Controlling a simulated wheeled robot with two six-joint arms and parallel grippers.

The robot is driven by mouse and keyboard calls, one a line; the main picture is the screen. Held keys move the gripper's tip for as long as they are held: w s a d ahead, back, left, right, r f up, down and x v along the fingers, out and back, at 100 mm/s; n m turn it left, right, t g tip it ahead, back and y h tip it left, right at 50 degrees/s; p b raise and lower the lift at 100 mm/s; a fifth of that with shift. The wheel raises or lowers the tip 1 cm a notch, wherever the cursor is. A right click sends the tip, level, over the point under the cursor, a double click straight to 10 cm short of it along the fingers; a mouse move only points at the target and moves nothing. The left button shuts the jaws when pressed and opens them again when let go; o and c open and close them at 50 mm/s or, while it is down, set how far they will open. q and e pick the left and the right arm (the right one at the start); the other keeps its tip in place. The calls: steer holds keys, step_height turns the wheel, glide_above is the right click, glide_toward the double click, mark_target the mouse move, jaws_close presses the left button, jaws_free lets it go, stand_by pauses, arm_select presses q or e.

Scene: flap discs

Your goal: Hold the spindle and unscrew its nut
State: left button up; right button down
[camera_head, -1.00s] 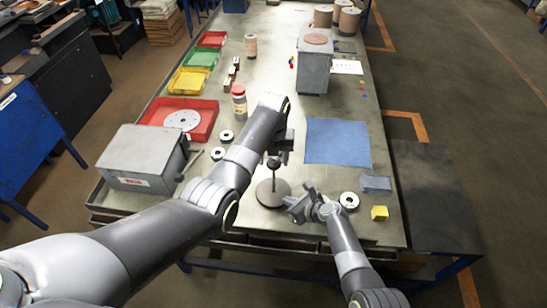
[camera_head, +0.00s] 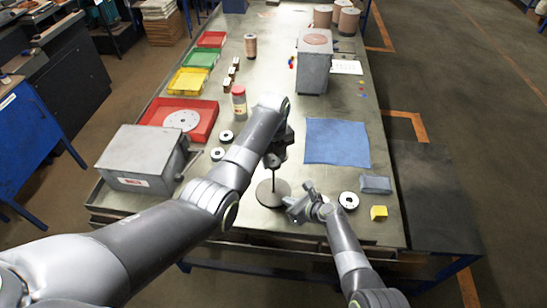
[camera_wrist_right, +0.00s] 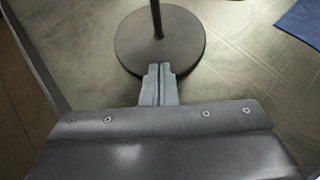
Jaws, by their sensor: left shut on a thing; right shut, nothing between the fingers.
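The spindle (camera_head: 273,178) is a thin dark upright rod on a round grey base (camera_head: 266,196) near the table's front edge. In the right wrist view its rod (camera_wrist_right: 157,20) and base (camera_wrist_right: 128,48) show at the top. My left gripper (camera_head: 273,160) is at the top of the rod, shut on the dark nut there; its arm partly hides the grip. My right gripper (camera_head: 291,209) is shut and empty, low beside the right side of the base. In the right wrist view its closed fingertips (camera_wrist_right: 159,70) overlap the base's near edge; contact cannot be told.
A blue cloth (camera_head: 337,142), a flap disc (camera_head: 348,200), a yellow block (camera_head: 379,212) and a grey-blue pad (camera_head: 376,184) lie to the right. A grey box (camera_head: 140,160) and a red tray (camera_head: 207,113) with a disc stand left. A grey bin (camera_head: 313,70) stands behind.

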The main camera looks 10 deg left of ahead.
arm_select(q)
steer(key=n, duration=0.5)
steer(key=shift+n, duration=0.3)
steer(key=n, duration=0.6)
steer(key=shift+n, duration=0.3)
steer(key=n, duration=0.5)
steer(key=shift+n, duration=0.3)
steer(key=n, duration=0.4)
steer(key=shift+n, duration=0.3)
steer(key=o, duration=0.7)
